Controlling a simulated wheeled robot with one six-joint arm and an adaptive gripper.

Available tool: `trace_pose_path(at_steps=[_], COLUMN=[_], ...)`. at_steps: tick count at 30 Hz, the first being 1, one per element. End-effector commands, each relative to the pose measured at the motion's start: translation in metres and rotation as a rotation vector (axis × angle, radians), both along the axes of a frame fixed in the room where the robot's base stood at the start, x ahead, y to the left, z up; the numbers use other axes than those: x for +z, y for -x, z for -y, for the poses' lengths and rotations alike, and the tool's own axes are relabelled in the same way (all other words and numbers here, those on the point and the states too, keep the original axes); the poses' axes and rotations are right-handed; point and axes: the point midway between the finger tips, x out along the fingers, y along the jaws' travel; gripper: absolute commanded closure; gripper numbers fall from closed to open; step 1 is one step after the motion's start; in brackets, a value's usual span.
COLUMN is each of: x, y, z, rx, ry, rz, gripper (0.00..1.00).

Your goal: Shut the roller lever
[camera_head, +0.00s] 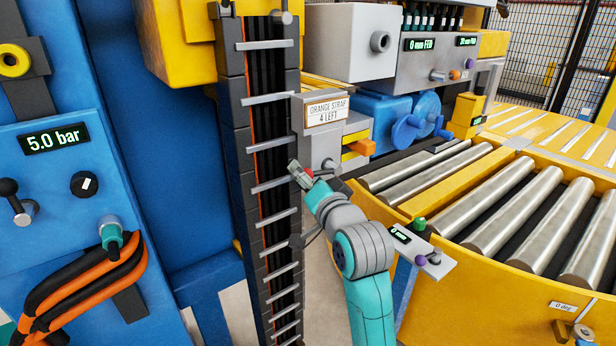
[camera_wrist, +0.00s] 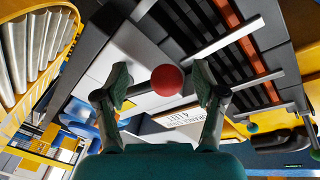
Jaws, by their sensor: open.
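A red ball knob (camera_wrist: 167,80) shows in the wrist view between the two fingertips; it looks like the end of the roller lever, though its shaft is hard to make out. My gripper (camera_wrist: 161,86) is open, with one finger on each side of the knob and a visible gap to each. In the head view my gripper (camera_head: 300,176) is beside the tall dark strap column (camera_head: 236,120), just below the "ORANGE STRAP 4 LEFT" sign (camera_head: 327,111). The red knob cannot be made out there.
The strap column carries several metal cross bars (camera_head: 268,185) close to my gripper. A roller conveyor (camera_head: 500,205) with a yellow frame stands at right. A small grey control box (camera_head: 420,250) is beside my arm. A blue panel with looped hoses (camera_head: 85,285) stands at left.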

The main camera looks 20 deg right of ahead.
Motion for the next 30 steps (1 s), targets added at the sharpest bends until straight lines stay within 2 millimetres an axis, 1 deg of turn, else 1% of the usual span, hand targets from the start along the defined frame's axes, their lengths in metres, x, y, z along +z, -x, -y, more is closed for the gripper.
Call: trace_pose_path(at_steps=[3,10,11,12,14,15,17,18,19,30], x=[0.0001,0.0001,0.0001,0.0001,0.0001,0.0001,0.0001,0.0002,0.0003,0.0030], y=[-0.0041,-0.0046,-0.0046,-0.0045,-0.0045,-0.0045,-0.0045,-0.0044,-0.0044,-0.0046], z=[-0.0003,-0.0003,-0.0003,-0.0002,-0.0003,-0.0002,-0.0001,0.0000,0.0001,0.0013], rx=[0.000,0.000,0.000,0.000,0.000,0.000,0.000,-0.001,-0.001,-0.003], ry=[0.000,0.000,0.000,0.000,0.000,0.000,0.000,0.001,0.001,-0.007], rz=[0.000,0.000,0.000,0.000,0.000,0.000,0.000,0.001,0.001,0.002], gripper=[0.30,0.30,0.33,0.43,0.58,0.68,0.83,0.93,1.00,1.00])
